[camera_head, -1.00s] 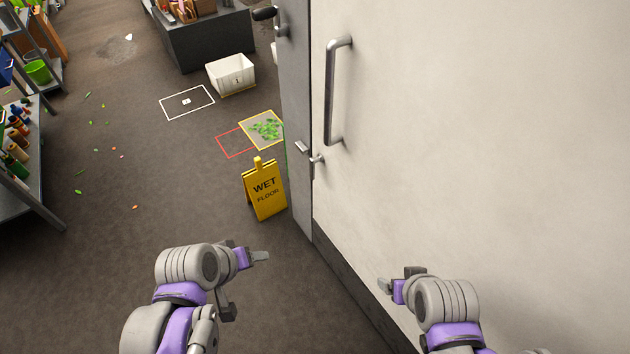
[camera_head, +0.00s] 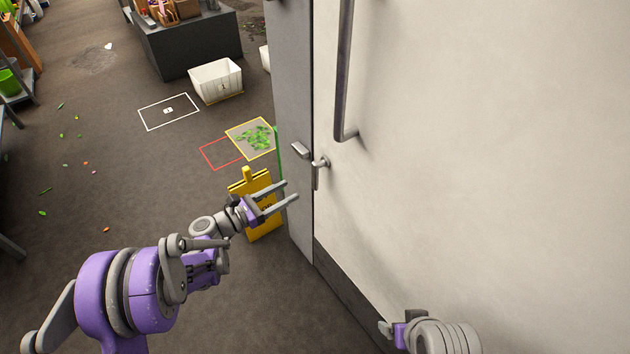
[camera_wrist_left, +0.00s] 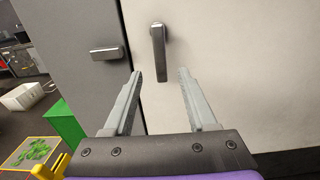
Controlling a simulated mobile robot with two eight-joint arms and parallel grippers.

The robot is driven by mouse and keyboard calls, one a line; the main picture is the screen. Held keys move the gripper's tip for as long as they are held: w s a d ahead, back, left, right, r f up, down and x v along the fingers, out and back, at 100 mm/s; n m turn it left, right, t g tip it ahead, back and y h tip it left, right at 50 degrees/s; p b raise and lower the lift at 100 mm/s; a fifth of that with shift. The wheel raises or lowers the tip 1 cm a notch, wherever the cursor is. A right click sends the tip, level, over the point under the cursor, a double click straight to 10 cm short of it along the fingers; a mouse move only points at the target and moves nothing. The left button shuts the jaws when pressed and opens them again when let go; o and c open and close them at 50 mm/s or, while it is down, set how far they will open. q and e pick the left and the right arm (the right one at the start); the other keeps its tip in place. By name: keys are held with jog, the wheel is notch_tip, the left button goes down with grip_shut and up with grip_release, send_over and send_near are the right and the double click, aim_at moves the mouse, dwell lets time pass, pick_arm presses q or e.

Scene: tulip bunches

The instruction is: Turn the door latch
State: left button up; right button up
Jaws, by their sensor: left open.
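The door latch is a metal lever (camera_head: 317,168) on the white door, hanging down from its round pivot. In the left wrist view the lever (camera_wrist_left: 160,58) points straight down, ahead of the fingers. My left gripper (camera_head: 291,190) is open and empty, a little short of the door and just below and left of the lever in the head view. In the wrist view its fingertips (camera_wrist_left: 160,74) lie on either side of the lever's lower end, with no contact visible. My right gripper (camera_head: 388,328) is low by the door; its jaws are too small to read.
A metal keeper (camera_head: 300,149) sits on the grey frame left of the latch. A long pull handle (camera_head: 343,80) is above. A yellow wet floor sign (camera_head: 262,226) stands behind my left gripper. A white bin (camera_head: 216,82) is farther off.

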aim_at(313, 177)
pick_arm(q)
jog(key=x, duration=1)
jog(key=shift+w+d+r, duration=0.1)
jog(key=shift+w+d, duration=0.05)
jog(key=shift+d, duration=0.1)
grip_shut()
dwell(1.0)
